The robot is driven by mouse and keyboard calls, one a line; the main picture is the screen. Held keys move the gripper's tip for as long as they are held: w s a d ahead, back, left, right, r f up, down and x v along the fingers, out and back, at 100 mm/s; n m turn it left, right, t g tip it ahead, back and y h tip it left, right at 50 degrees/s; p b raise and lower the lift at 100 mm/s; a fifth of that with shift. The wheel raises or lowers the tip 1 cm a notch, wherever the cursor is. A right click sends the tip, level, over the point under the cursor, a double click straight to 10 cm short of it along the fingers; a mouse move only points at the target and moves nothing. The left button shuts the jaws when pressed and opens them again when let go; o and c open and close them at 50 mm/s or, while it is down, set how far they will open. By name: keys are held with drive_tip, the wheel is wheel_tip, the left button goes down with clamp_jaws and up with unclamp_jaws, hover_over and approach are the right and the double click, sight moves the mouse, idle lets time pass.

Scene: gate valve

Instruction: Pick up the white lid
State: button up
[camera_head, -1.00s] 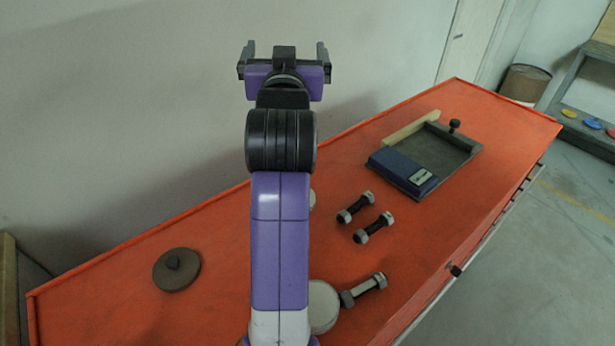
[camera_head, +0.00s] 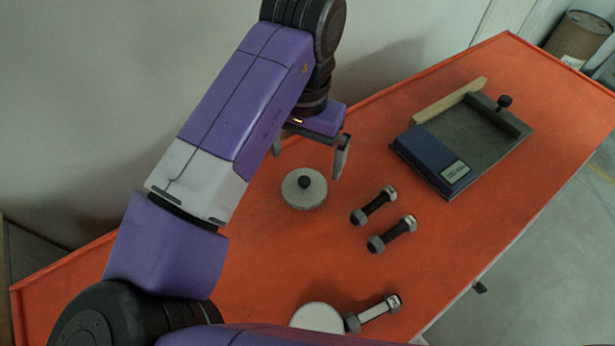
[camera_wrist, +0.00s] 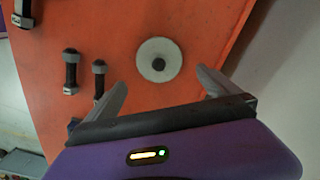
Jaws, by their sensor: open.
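The white lid (camera_head: 303,190) is a round, pale disc with a dark knob in its middle. It lies flat on the orange table in the head view. The lid also shows in the wrist view (camera_wrist: 158,62), ahead of the fingertips and roughly centred between them. My gripper (camera_head: 309,160) is open and empty above the table, just behind the lid in the head view. Its two fingers also show in the wrist view (camera_wrist: 161,84), apart from each other and not touching the lid.
Several bolts lie right of the lid, such as one dark bolt (camera_head: 374,206). A pale round disc (camera_head: 317,318) sits at the near edge. A dark tray (camera_head: 490,140) with a blue block (camera_head: 436,160) and a wooden bar (camera_head: 450,100) stands at the right on the orange table (camera_head: 400,290).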

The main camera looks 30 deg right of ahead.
sight(306, 177)
drive_tip(key=shift+f+p, duration=0.85)
drive_tip(key=shift+f, duration=3)
drive_tip(key=c, duration=1.2)
drive_tip(key=shift+r, duration=0.1)
